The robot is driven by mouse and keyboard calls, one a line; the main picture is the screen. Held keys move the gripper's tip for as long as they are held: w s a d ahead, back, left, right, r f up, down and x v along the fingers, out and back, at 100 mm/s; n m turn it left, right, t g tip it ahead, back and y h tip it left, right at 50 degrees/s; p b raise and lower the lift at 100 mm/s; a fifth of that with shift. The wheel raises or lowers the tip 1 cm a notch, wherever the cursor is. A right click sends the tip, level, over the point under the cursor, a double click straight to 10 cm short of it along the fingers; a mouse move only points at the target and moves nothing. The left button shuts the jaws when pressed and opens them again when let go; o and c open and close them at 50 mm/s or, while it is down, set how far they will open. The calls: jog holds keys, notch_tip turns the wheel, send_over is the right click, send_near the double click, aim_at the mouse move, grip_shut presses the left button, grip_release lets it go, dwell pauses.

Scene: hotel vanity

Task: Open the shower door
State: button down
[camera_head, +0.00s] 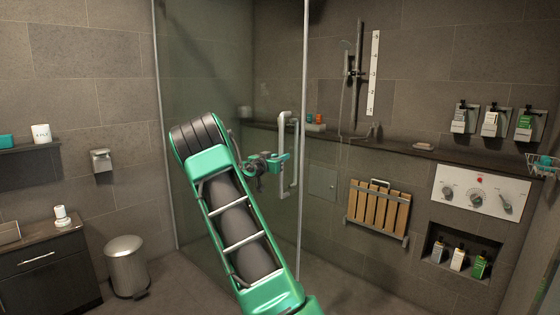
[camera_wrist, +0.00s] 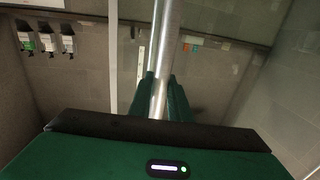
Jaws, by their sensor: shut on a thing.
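The glass shower door (camera_head: 205,90) stands in a light metal frame in the head view. Its vertical white bar handle (camera_head: 283,150) is near the right edge of the glass. My gripper (camera_head: 282,160) is at the handle, with its green fingers shut around the bar. In the wrist view, the shiny metal bar (camera_wrist: 163,70) runs up between the two green fingers of my gripper (camera_wrist: 158,98). My arm hides part of the door's lower glass in the head view. I cannot tell from these frames whether the door is ajar.
Inside the shower are a folded wooden seat (camera_head: 378,208), a control panel (camera_head: 480,194) and several wall dispensers (camera_head: 493,121). A metal bin (camera_head: 127,264) and dark cabinet (camera_head: 45,265) stand at left. The floor (camera_head: 345,275) right of my arm looks clear.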

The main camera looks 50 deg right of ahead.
jog(key=shift+w+a, duration=0.3)
jog(key=shift+w, duration=0.5)
jog(key=shift+f, duration=0.1)
jog(key=c, duration=1.6)
grip_release()
jog(key=shift+c, duration=0.2)
jog(key=shift+s, duration=0.25)
jog(key=s+a, duration=0.1)
jog(key=a, duration=0.9)
jog(key=shift+a, duration=0.3)
jog(key=shift+s, duration=0.15)
